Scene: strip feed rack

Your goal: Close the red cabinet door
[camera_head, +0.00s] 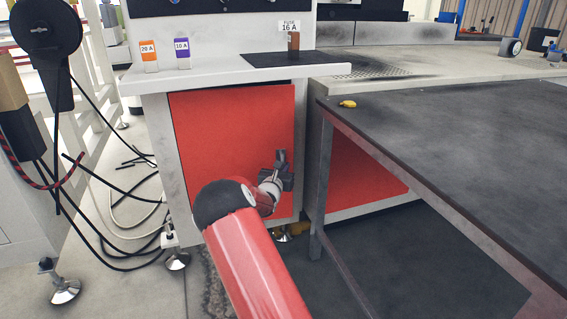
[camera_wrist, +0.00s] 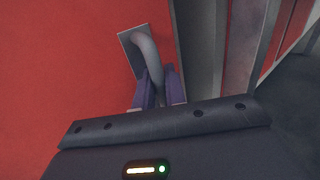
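The red cabinet door (camera_head: 230,125) fills the front of the white cabinet under the worktop in the head view. My gripper (camera_head: 282,160) is at the door's right side. In the wrist view the red door (camera_wrist: 60,70) carries a grey curved handle (camera_wrist: 147,48) on a metal plate, near the door's right edge. The two purple fingers of my gripper (camera_wrist: 162,85) stand either side of the handle and look closed on it. The handle's lower part is hidden between them.
A dark-topped table (camera_head: 450,140) with metal legs stands close on the right, with a yellow object (camera_head: 348,104) on it. Another red panel (camera_head: 360,175) is behind its leg. Cables (camera_head: 120,220) lie on the floor at left. Fuses stand on the worktop (camera_head: 220,74).

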